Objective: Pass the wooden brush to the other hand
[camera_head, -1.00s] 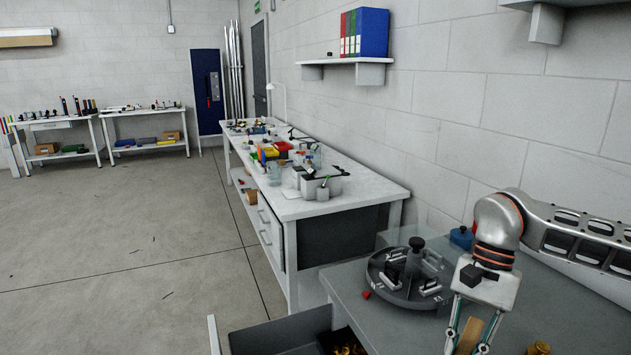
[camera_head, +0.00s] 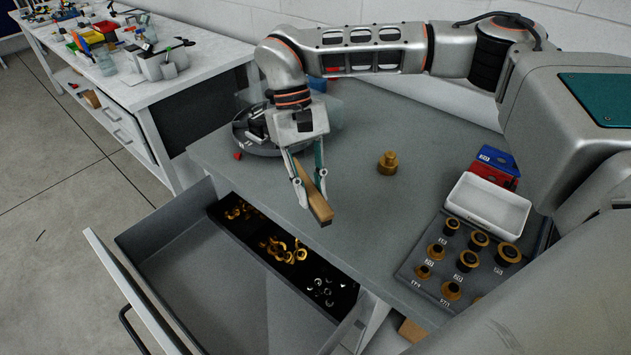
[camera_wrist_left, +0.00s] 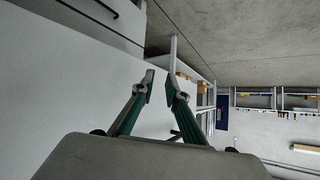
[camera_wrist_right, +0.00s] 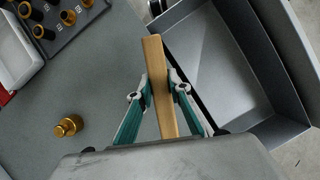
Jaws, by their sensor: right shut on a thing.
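The wooden brush (camera_head: 316,199) is a light-brown wooden bar in the head view. My right gripper (camera_head: 313,192) is shut on it and holds it over the front part of the grey table, near the open drawer. In the right wrist view the brush (camera_wrist_right: 156,75) stands lengthwise between the two teal fingers of the right gripper (camera_wrist_right: 156,90), its far end sticking out past the fingertips. Any bristles are hidden. My left gripper (camera_wrist_left: 160,88) shows only in the left wrist view. Its fingers are apart with nothing between them.
An open drawer (camera_head: 165,225) with a black tray of brass parts juts from the table (camera_head: 370,235). A brass fitting (camera_head: 387,163), a white tray (camera_head: 488,205) and a rack of brass parts (camera_head: 425,290) are to the right. A round dark fixture (camera_head: 245,135) stands behind the gripper.

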